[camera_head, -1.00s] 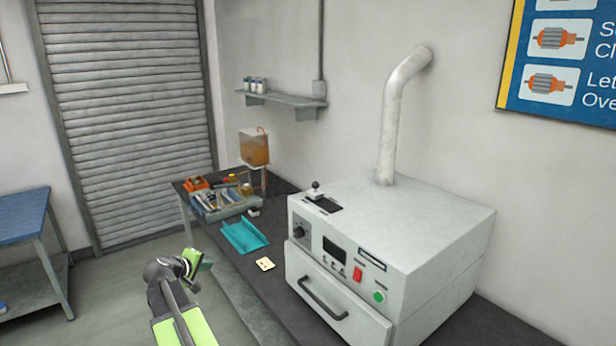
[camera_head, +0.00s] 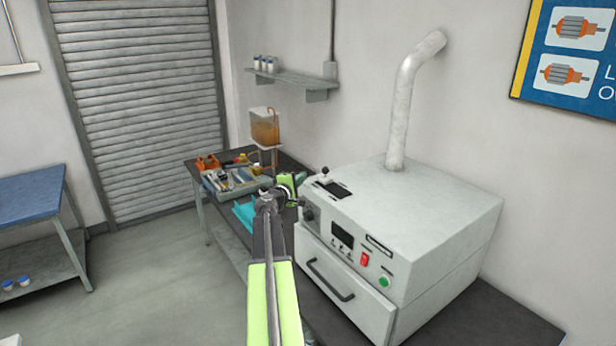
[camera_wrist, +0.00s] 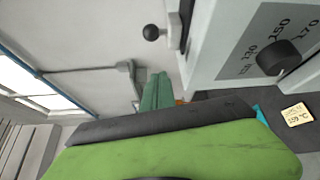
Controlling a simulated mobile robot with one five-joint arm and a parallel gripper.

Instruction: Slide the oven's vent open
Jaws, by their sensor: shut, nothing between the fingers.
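The oven (camera_head: 420,225) is a pale grey box on the dark bench. Its vent (camera_head: 333,189) is a dark slot in the top, near the left front corner, with a small ball-topped knob (camera_head: 325,171) at the slot's far left end. In the wrist view the dark ball knob (camera_wrist: 151,32) stands out beside the oven's top edge. My gripper (camera_head: 294,183) is shut and empty, just left of the oven's upper left corner and apart from the knob. In the wrist view its green and black parts (camera_wrist: 180,150) fill the bottom.
The oven's temperature dial (camera_wrist: 277,57) is close to my gripper. A white pipe (camera_head: 402,110) rises from the oven's top. A tool tray (camera_head: 235,190) and a partly hidden teal tray (camera_head: 244,213) lie left on the bench. A yellow note (camera_wrist: 297,114) lies there too.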

